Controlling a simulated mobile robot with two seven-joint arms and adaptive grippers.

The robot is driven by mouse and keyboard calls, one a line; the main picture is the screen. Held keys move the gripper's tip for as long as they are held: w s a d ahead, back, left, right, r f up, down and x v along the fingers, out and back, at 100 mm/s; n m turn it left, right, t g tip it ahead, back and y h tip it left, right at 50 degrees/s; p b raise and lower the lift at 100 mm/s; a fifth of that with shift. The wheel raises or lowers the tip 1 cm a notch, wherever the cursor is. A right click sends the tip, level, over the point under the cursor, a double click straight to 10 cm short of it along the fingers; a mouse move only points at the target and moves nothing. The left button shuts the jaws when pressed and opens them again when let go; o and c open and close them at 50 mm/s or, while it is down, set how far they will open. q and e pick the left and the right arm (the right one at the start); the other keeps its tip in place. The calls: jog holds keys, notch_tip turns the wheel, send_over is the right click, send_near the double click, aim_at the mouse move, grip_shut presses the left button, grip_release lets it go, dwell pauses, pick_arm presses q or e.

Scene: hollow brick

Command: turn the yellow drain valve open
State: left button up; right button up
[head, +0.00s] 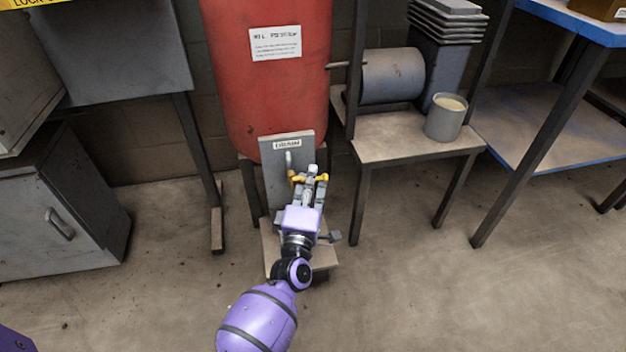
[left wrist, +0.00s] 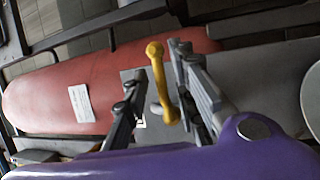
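The yellow drain valve (left wrist: 158,72) is a bar handle with rounded ends, in front of a grey plate (head: 277,185) below the red tank (head: 270,85). In the head view, yellow ends of the valve (head: 296,178) show on both sides of my left gripper (head: 311,174), which hides its middle. In the left wrist view, my left gripper (left wrist: 155,80) has its fingers apart, with the handle between them and nearer the right-hand finger. Whether a finger touches it I cannot tell. My right gripper is in neither view.
A small stand (head: 325,256) is under my left gripper. To the right, a bench (head: 400,146) carries a grey cup (head: 445,117) and a grey cylinder (head: 392,76). A grey cabinet (head: 60,220) stands at the left. Floor (head: 420,290) at the front right is clear.

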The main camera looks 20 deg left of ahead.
pick_arm(q)
jog(key=shift+w+a+r, duration=0.1)
jog(key=shift+w, duration=0.25)
grip_shut()
jog(key=shift+s, duration=0.1)
